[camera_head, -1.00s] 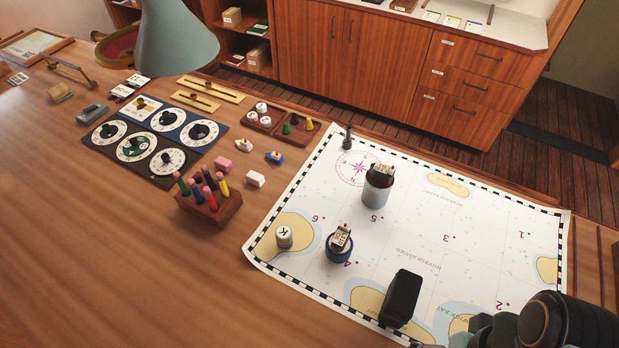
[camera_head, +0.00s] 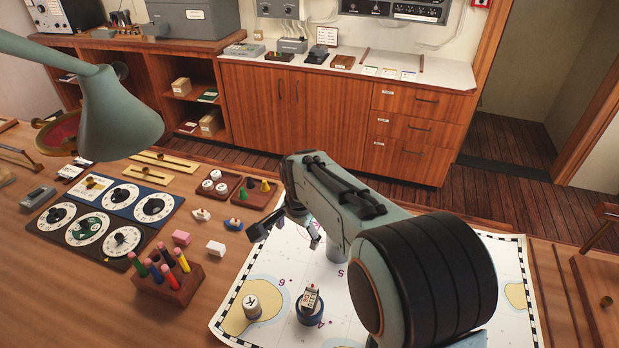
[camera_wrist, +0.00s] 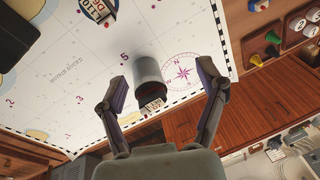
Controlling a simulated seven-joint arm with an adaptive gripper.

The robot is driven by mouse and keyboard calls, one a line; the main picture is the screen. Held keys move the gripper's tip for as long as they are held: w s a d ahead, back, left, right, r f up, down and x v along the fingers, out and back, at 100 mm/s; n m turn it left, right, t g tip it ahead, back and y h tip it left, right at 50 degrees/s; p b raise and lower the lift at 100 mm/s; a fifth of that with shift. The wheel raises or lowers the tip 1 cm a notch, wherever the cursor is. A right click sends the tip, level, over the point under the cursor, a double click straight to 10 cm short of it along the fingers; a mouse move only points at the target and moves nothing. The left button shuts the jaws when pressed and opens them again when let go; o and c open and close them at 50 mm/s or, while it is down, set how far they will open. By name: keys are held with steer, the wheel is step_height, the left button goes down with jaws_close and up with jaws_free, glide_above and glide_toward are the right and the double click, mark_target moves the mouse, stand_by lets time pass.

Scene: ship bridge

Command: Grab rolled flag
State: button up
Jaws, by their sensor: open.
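I cannot tell for sure which piece is the rolled flag. A grey-white cylinder (camera_wrist: 148,72) with a dark end and a small printed tag stands on the chart near the "5". In the head view only a pale part of the cylinder (camera_head: 331,250) shows beneath my arm. My gripper (camera_wrist: 163,78) is open, with one finger on each side of the cylinder in the wrist view; contact is not visible. In the head view my gripper (camera_head: 284,236) is over the chart's far part. A white roll marked K (camera_head: 251,306) stands on the chart's left side.
The chart (camera_head: 512,270) covers the table here.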

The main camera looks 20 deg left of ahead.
mark_target(250, 302)
steer(key=s+a+f+n, duration=0.1)
steer(key=s+a+f, duration=0.1)
steer(key=s+f, duration=0.1)
steer(key=s+a+f+n+g+h, duration=0.1)
steer(key=s+a+f, duration=0.2)
steer(key=f, duration=0.2)
steer(key=s+a+f+n+g, duration=0.1)
steer(key=s+a+f, duration=0.1)
steer(key=s+f, duration=0.1)
steer(key=shift+a+f, duration=0.4)
steer(key=shift+f, duration=0.25)
steer(key=shift+s+f, duration=0.15)
steer(key=shift+f, duration=0.2)
step_height(250, 302, down, 6)
steer(key=shift+r, duration=0.15)
steer(key=c, duration=1.1)
